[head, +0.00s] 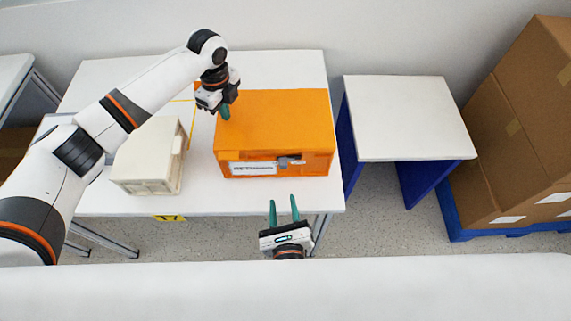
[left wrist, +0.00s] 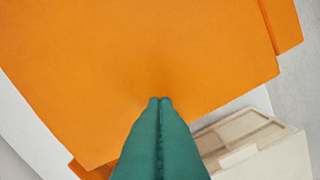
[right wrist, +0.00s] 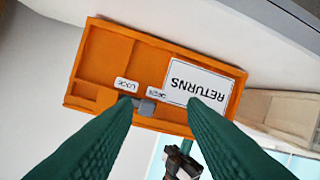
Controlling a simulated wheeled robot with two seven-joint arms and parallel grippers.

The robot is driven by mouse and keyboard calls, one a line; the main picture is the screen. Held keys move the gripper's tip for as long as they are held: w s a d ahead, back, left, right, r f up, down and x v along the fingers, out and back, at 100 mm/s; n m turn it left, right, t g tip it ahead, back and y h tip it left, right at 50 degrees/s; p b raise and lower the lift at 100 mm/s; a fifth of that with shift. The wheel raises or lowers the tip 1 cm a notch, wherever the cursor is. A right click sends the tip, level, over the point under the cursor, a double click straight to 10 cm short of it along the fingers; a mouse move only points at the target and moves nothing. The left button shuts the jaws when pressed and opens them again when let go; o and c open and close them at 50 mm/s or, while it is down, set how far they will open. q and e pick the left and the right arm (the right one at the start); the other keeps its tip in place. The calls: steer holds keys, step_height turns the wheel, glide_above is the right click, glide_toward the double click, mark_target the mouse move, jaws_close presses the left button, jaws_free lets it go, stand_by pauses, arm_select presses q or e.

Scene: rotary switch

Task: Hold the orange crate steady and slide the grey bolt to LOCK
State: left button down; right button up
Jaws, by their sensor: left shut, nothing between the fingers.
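The orange crate (head: 275,120) sits on the white table. Its front has a RETURNS label (right wrist: 200,82) and a grey bolt (head: 290,161). In the right wrist view the bolt (right wrist: 147,106) shows beside two small white labels; one seems to read LOCK (right wrist: 126,84), the other is partly covered by the bolt. My left gripper (head: 225,113) is shut and empty, pointing down at the left part of the crate's top; in the left wrist view its tips meet the orange surface or nearly so. My right gripper (head: 283,200) is open and empty in front of the crate, apart from the bolt.
A cream crate (head: 149,156) stands left of the orange crate on the table (head: 250,197). An empty white-topped stand (head: 408,115) with blue legs is to the right. Stacked cardboard boxes (head: 520,130) stand on a blue pallet at far right.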

mark_target(283, 168)
steer(key=shift+w+d+r+m+h, duration=0.15)
steer(key=shift+w+r+m, duration=0.15)
steer(key=shift+w+m, duration=0.75)
steer(key=shift+w+a+r+m+h, duration=0.1)
steer(key=shift+w+r+m+h, duration=0.2)
steer(key=shift+w, duration=1.3)
steer(key=shift+w+d+r+m+h, duration=0.1)
steer(key=shift+w+r+m, duration=0.25)
steer(key=shift+w+m, duration=0.7)
steer(key=shift+w+n, duration=0.3)
steer(key=shift+c, duration=0.4)
jaws_close()
